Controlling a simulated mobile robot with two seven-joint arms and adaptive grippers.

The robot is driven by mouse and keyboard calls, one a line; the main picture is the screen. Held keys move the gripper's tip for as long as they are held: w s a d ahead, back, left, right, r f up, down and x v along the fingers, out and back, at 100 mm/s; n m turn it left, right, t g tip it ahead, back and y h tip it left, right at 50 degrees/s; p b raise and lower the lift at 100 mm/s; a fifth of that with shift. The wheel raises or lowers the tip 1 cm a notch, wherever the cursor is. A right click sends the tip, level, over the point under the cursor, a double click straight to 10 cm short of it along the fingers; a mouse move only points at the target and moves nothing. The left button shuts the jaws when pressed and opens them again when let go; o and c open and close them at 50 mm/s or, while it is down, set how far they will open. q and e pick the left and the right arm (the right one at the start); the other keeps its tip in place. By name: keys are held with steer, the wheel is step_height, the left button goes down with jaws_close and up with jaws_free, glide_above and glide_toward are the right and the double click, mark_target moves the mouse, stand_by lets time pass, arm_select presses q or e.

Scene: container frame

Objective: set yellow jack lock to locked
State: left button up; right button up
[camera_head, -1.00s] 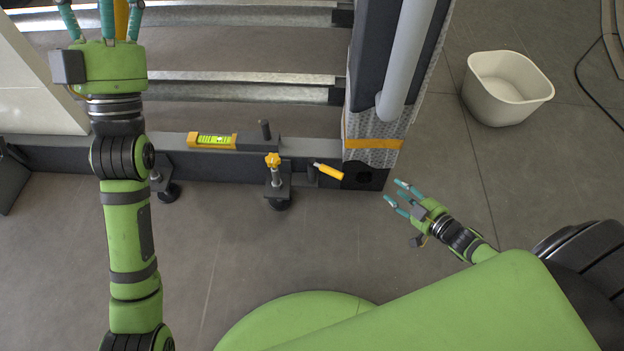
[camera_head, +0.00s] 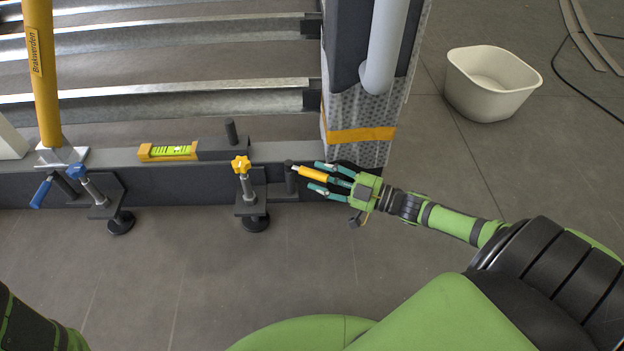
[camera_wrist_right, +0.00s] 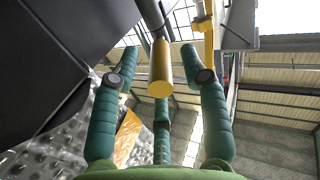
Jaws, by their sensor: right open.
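The yellow lock handle (camera_head: 313,174) sticks out to the right from a dark cylinder on the front of the frame beam, tilted slightly down. It also shows in the right wrist view (camera_wrist_right: 160,72), end-on between the fingers. My right gripper (camera_head: 325,178) is open, with its teal fingers around the handle's outer end; I cannot tell whether they touch it. The yellow star-knob jack (camera_head: 241,165) stands left of the handle, its foot near the floor. My left gripper is out of view; only a dark and green part of my left arm shows at the lower left.
A blue-handled jack (camera_head: 76,172) and a yellow post (camera_head: 42,75) are at the left. A yellow spirit level (camera_head: 168,151) lies on the beam (camera_head: 150,184). A grey pillar with an orange strap (camera_head: 360,134) rises behind my right gripper. A white bin (camera_head: 490,85) stands at the right.

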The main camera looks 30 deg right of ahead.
mark_target(308, 172)
steer(key=shift+b+x, duration=0.5)
steer(key=shift+x, duration=0.85)
jaws_close()
